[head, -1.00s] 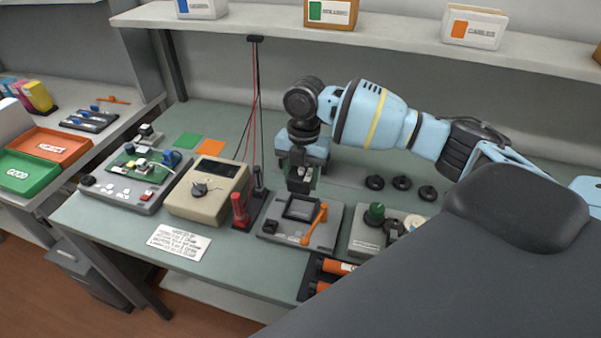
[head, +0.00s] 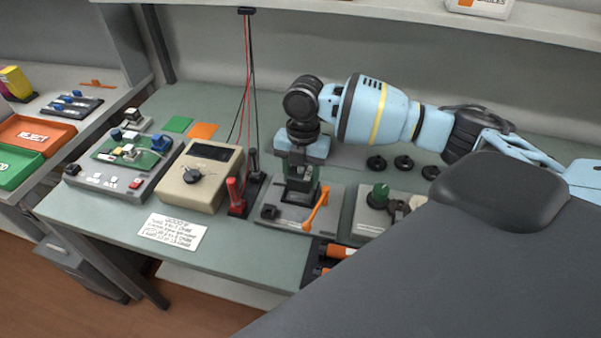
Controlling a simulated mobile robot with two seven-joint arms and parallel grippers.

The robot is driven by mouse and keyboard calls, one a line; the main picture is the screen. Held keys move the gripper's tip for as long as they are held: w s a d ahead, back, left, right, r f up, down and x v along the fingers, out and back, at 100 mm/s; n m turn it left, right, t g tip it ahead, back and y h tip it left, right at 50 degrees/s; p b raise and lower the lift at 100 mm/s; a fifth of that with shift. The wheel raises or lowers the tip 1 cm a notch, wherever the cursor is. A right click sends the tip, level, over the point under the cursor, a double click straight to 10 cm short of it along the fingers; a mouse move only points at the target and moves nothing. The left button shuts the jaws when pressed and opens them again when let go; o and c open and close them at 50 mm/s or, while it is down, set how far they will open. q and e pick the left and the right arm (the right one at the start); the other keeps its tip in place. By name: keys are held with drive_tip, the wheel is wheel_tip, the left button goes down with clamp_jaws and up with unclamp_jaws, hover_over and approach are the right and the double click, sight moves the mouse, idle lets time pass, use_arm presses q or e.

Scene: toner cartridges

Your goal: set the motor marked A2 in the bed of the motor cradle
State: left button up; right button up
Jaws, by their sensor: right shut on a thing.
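My right gripper (head: 300,188) points down over the motor cradle (head: 283,222), a grey base with a dark framed bed and an orange lever (head: 315,207). The gripper is shut on a small dark motor, which is mostly hidden by the fingers. The motor is at the cradle's bed, but I cannot tell whether it touches the bed floor. No A2 mark is readable. My left gripper is not in view.
A beige meter (head: 200,178) and red and black probes (head: 236,196) stand left of the cradle. A grey unit with a green knob (head: 378,196) stands close on its right. Orange cylinders (head: 338,252) lie in front. Black rings (head: 403,163) lie behind.

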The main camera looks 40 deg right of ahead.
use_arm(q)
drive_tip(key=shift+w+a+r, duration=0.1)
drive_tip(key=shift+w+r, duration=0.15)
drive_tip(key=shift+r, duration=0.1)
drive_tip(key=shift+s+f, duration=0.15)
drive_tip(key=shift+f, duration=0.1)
use_arm(e)
drive_tip(key=shift+f, duration=0.75)
idle(0.3)
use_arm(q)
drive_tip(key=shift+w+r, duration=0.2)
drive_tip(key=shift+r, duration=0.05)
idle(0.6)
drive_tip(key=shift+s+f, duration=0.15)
use_arm(e)
drive_tip(key=shift+f, duration=0.4)
idle(0.5)
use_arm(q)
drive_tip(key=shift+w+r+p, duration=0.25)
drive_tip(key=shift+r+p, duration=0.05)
use_arm(e)
drive_tip(key=shift+r, duration=0.15)
idle(0.3)
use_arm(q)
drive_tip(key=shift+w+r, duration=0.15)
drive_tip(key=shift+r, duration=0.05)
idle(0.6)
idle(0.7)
